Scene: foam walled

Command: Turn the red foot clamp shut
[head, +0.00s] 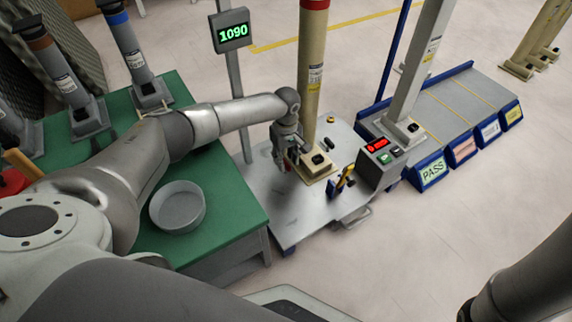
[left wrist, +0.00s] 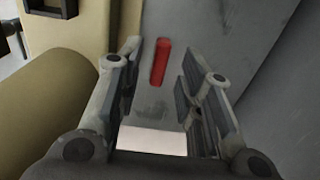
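The red foot clamp shows in the left wrist view as a short red bar (left wrist: 160,62) on the grey plate, beside the beige foot of a post. My left gripper (left wrist: 157,85) is open there, one finger on each side of the bar, with a visible gap to both. In the head view my left gripper (head: 283,158) is low over the grey platform (head: 290,215), left of the beige post (head: 311,80) and its square foot (head: 315,168). The gripper mostly hides the clamp in that view. My right gripper is out of view.
A control box (head: 381,160) with a red display stands right of the post foot, near a small yellow-and-blue piece (head: 342,182). A green table (head: 225,215) with a round grey dish (head: 177,206) is at left. A "1090" display (head: 232,32) stands behind my arm.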

